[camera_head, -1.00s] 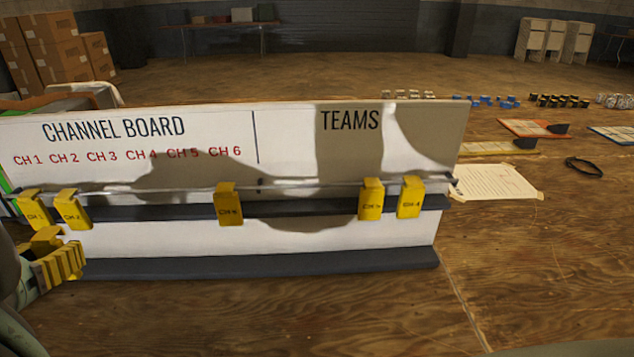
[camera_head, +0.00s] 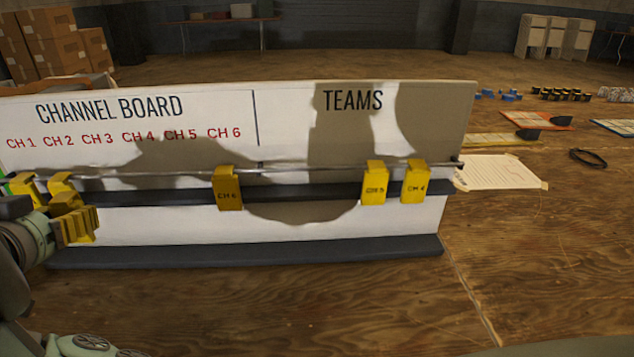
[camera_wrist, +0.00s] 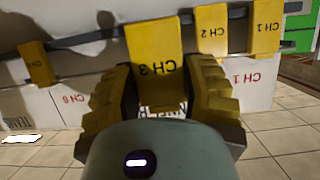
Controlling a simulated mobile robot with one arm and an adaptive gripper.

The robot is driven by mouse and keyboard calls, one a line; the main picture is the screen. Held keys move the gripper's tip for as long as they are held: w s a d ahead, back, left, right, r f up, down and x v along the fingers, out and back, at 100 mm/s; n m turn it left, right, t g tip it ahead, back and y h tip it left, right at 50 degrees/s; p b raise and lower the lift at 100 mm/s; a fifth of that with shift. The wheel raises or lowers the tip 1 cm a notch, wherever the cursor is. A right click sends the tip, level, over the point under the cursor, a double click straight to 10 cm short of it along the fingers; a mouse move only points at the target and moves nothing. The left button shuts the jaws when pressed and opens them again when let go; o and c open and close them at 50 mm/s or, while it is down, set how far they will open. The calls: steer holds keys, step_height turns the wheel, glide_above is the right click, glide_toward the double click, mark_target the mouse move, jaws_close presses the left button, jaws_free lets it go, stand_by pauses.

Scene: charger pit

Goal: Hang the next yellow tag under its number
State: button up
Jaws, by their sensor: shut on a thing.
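My gripper (camera_head: 75,222) is at the left end of the channel board (camera_head: 300,225), in front of its rail (camera_head: 300,168). In the wrist view, my gripper (camera_wrist: 161,74) is shut on the yellow CH 3 tag (camera_wrist: 154,52), whose lettering appears upside down. The tag's top is close to the rail; I cannot tell whether it is hooked on. The CH 2 tag (camera_wrist: 211,32) and CH 1 tag (camera_wrist: 265,25) hang beside it. The CH 6 tag (camera_head: 227,188) hangs mid-rail. The CH 5 tag (camera_head: 375,183) and CH 4 tag (camera_head: 414,182) hang under TEAMS.
Red numbers CH 1 to CH 6 (camera_head: 124,138) run along the board's upper left. The rail is bare between my gripper and the CH 6 tag. A paper sheet (camera_head: 500,171) and a black loop (camera_head: 588,157) lie on the wooden surface to the right.

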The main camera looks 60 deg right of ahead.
steer(key=w+d+p, duration=0.5)
steer(key=d, duration=0.2)
steer(key=shift+p, duration=0.35)
steer(key=shift+w, duration=0.1)
steer(key=shift+f+b, duration=0.35)
steer(key=shift+f, duration=0.2)
steer(key=shift+w+d+f+b, duration=0.1)
steer(key=shift+w+d+b, duration=0.1)
steer(key=shift+b, duration=0.25)
steer(key=o, duration=1.3)
steer(key=shift+a, duration=0.1)
